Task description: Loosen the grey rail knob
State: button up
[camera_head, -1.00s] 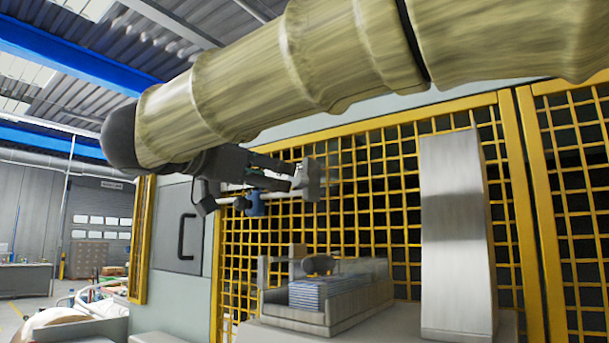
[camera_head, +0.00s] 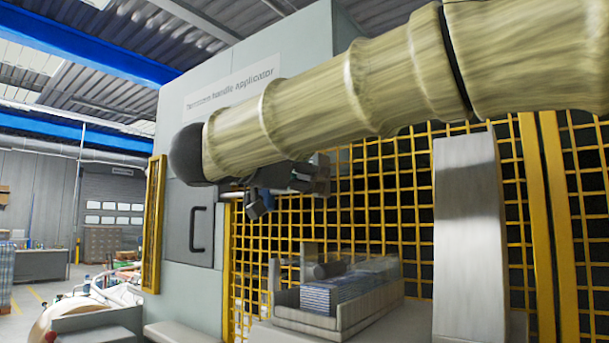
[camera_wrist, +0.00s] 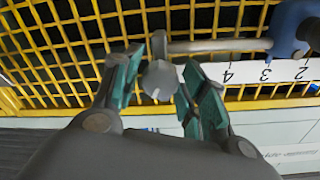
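In the wrist view the grey rail knob (camera_wrist: 161,80) sits at the end of a thin grey rail (camera_wrist: 220,46). My gripper (camera_wrist: 166,88) has its two green-padded fingers spread on either side of the knob, and the knob shows between the pads. The fingers look open; whether either pad touches the knob cannot be told. In the head view my gripper (camera_head: 318,180) is in front of the yellow mesh, partly hidden by my arm. I cannot make out the knob there.
A blue clamp-like part (camera_wrist: 290,25) sits on the rail at right, above a numbered white scale (camera_wrist: 262,72). Yellow mesh (camera_head: 370,200) stands close behind. Below my arm is a tray (camera_head: 345,310) with a striped blue stack. A metal column (camera_head: 470,240) stands at right.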

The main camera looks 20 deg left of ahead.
jog(key=c, duration=0.6)
jog(key=shift+f+m+b, duration=0.1)
jog(key=shift+m+b, duration=0.2)
jog(key=shift+b, duration=0.05)
jog(key=m+b, duration=0.2)
jog(key=shift+f+b, duration=0.15)
jog(key=shift+b, duration=0.2)
jog(key=m+b, duration=0.2)
jog(key=m, duration=0.1)
jog(key=shift+b, duration=0.35)
jog(key=m+b, duration=0.3)
jog(key=m, duration=0.1)
jog(key=shift+b, duration=0.3)
jog(key=shift+m+b, duration=0.75)
jog(key=shift+m, duration=0.25)
jog(key=shift+r, duration=0.2)
